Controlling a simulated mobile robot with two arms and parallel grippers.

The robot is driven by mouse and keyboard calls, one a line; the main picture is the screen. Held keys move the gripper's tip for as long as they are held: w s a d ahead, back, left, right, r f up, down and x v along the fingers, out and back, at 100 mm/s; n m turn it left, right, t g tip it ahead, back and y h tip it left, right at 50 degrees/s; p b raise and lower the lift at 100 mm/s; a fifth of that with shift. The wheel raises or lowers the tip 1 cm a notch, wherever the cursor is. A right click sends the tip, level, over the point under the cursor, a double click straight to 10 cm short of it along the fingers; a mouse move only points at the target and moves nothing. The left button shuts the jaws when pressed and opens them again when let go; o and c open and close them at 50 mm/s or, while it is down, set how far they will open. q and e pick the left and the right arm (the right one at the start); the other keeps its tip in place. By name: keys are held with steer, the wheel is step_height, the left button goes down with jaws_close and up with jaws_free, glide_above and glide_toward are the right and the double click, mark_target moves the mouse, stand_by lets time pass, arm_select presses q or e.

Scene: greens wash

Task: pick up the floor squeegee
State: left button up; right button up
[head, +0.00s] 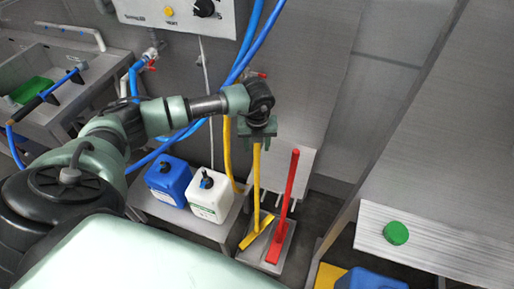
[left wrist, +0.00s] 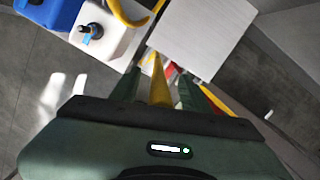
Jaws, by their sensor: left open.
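The floor squeegee (head: 256,180) appears to be the yellow long-handled tool, with a slanted yellow head low on a grey stand. Its handle rises upright to my left gripper (head: 258,134). In the left wrist view, the yellow handle (left wrist: 158,80) lies between the two green fingers of my left gripper (left wrist: 158,88). The fingers are open, one on each side of the handle. I cannot tell whether either finger touches it. The handle's top is hidden by the gripper. My right gripper is not in view.
A red long-handled tool (head: 289,190) leans just right of the squeegee. A white jug (head: 208,198) and a blue jug (head: 168,182) stand on a low shelf to the left. A yellow hose (head: 228,160) and blue hoses hang close behind the arm. A green round item (head: 396,233) lies on the right bench.

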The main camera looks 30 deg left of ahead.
arm_select(q)
jaws_close()
steer(key=shift+r, duration=0.1)
stand_by(1.3)
